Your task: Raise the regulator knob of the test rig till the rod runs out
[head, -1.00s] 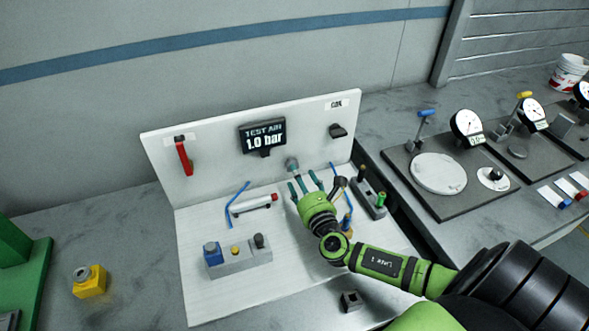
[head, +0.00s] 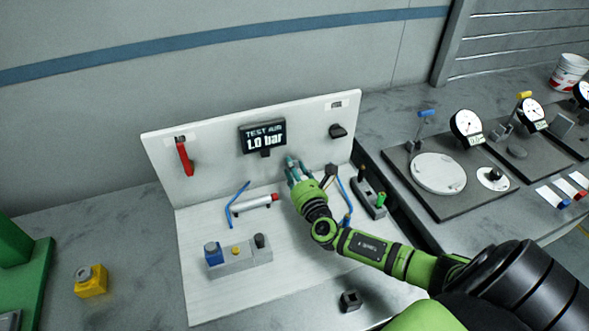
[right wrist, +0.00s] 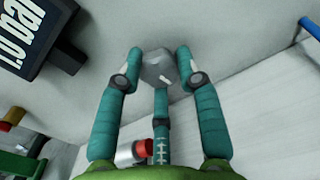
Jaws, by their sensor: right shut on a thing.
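The regulator knob (right wrist: 158,70) is a grey faceted knob on the upright white panel of the test rig (head: 215,180). My right gripper (head: 292,167) is at the panel, below and right of the display (head: 263,138), which reads 1.0 bar. In the right wrist view its teal fingers (right wrist: 157,75) are closed around the knob, which carries a white mark. In the head view the fingers mostly hide the knob. A white cylinder with a red end (head: 255,203) lies on the rig's base; no extended rod can be made out. My left gripper is not in view.
A red lever (head: 184,157) is on the panel's left and a black knob (head: 338,131) on its right. A grey button block (head: 240,258) stands on the base. Dial gauges (head: 467,125) stand on the right bench. A yellow block (head: 91,281) is at left.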

